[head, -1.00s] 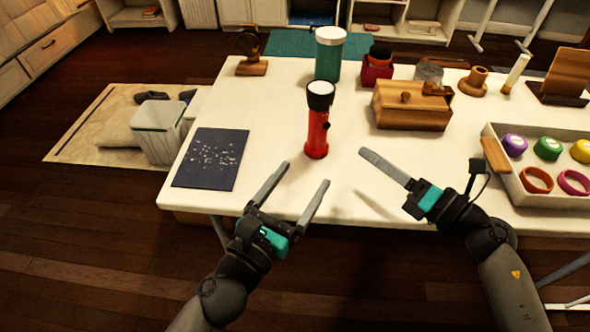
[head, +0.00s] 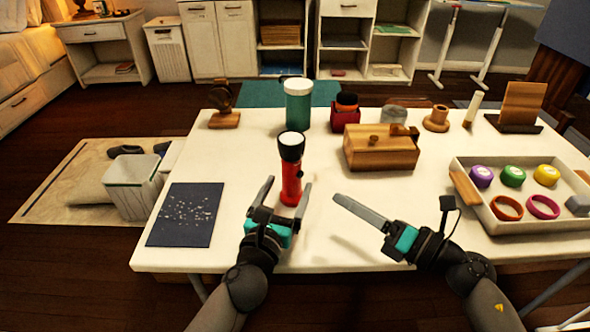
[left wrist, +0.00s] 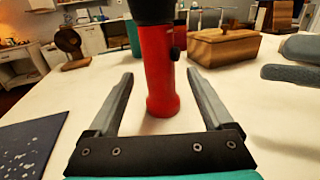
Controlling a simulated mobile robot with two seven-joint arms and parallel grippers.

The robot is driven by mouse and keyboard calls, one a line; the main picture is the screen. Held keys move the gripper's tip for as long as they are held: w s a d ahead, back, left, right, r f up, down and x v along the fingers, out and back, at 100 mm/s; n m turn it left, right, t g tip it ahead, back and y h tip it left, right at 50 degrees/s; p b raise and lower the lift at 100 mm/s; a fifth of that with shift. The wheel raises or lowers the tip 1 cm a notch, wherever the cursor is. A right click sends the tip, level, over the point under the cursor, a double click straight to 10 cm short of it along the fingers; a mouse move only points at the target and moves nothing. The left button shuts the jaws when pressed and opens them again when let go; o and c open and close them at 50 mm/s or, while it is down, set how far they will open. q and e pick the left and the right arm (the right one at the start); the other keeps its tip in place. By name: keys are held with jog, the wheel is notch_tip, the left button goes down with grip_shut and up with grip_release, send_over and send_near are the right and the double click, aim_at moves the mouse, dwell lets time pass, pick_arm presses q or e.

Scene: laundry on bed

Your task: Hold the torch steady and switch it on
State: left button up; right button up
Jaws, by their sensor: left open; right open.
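The red torch (head: 291,180) with a black head stands upright on the white table, its pale lens facing up. In the left wrist view the torch body (left wrist: 157,75) rises just ahead of my left gripper, with a dark switch on its right side; its top is cut off. My left gripper (head: 288,182) is open, its fingers pointing at the torch, one toward each side of it. In the left wrist view the fingers (left wrist: 159,75) do not touch the torch. My right gripper (head: 340,200) is to the right of the torch, apart from it, and seen edge-on.
A dark speckled mat (head: 186,215) lies left of the torch. A green jar (head: 298,106) stands behind it and a wooden box (head: 381,150) behind right. A tray (head: 478,212) of coloured lids and rings is at right. The table's front middle is clear.

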pick_arm(q)
jog(key=x, duration=0.6)
jog(key=shift+w+d, duration=0.1)
jog(key=shift+w, duration=0.15)
jog(key=shift+c, duration=0.3)
grip_shut()
dwell(0.8)
pick_arm(e)
grip_shut()
dwell(0.3)
dwell(1.3)
